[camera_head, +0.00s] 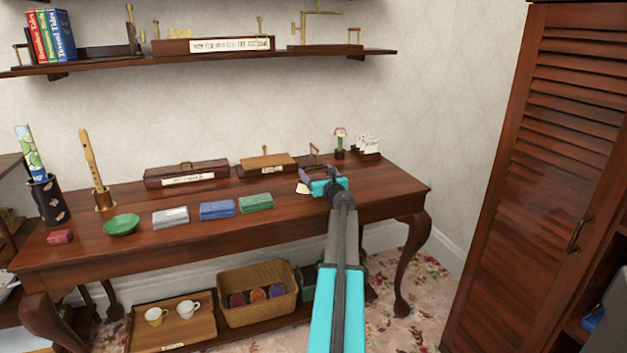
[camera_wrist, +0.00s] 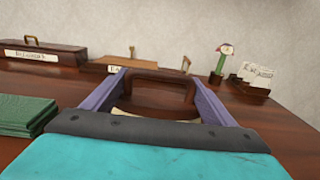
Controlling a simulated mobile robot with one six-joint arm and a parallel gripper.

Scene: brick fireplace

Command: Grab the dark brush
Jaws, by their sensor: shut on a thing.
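My gripper (camera_head: 307,177) is over the right part of the wooden table, seen from behind in the head view. In the wrist view its two purple fingers (camera_wrist: 157,80) stand on either side of a dark brown, arched piece, which I take to be the dark brush (camera_wrist: 160,74). The gripper is shut on it. A pale cream part shows below the arch, and a pale bit also shows beside the fingers in the head view. My gripper hides most of the brush there. I cannot tell whether the brush touches the tabletop.
A tall louvred cabinet (camera_head: 540,190) is at right.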

